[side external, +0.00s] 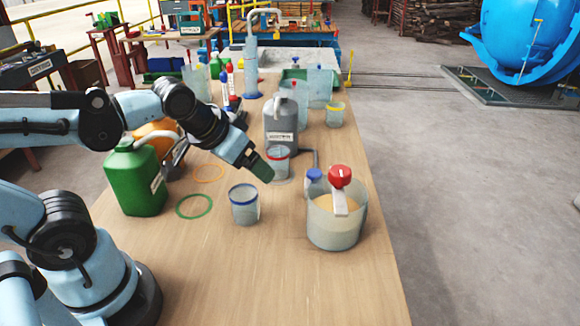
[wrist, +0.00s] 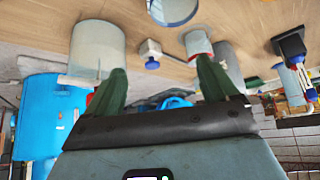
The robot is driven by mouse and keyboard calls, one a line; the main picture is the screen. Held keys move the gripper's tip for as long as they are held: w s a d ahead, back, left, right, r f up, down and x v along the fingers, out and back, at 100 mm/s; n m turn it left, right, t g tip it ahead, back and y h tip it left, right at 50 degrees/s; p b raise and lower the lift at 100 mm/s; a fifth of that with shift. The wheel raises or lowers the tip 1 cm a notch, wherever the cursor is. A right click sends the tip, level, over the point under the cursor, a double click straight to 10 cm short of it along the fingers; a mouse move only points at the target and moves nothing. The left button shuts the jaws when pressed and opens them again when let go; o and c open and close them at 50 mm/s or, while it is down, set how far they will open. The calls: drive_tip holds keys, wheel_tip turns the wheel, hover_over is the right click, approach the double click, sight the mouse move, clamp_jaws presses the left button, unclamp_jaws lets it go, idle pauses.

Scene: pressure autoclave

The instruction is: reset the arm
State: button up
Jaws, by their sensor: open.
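My gripper (side external: 264,171) is held above the wooden table (side external: 285,285), tilted down toward the right of the picture. In the wrist view its two green fingers (wrist: 160,68) stand apart with nothing between them. A red-rimmed cup (side external: 278,163) is just beyond the fingertips in the side view; whether they touch it cannot be told. A blue-rimmed cup (side external: 244,208) stands in front of and below the gripper. The wrist view appears upside down, with the tabletop (wrist: 118,12) along its top.
A beaker with a red-topped tool (side external: 340,174) stands at the right. A grey canister (side external: 281,125) is behind the gripper; a green canister (side external: 136,182) and orange container (side external: 158,133) are near my arm. A green ring (side external: 194,215) lies flat. The front tabletop is clear.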

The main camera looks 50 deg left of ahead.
drive_tip(key=shift+s+d+m+h, duration=0.35)
drive_tip(key=shift+s+m+h, duration=0.05)
drive_tip(key=shift+s+m, duration=0.15)
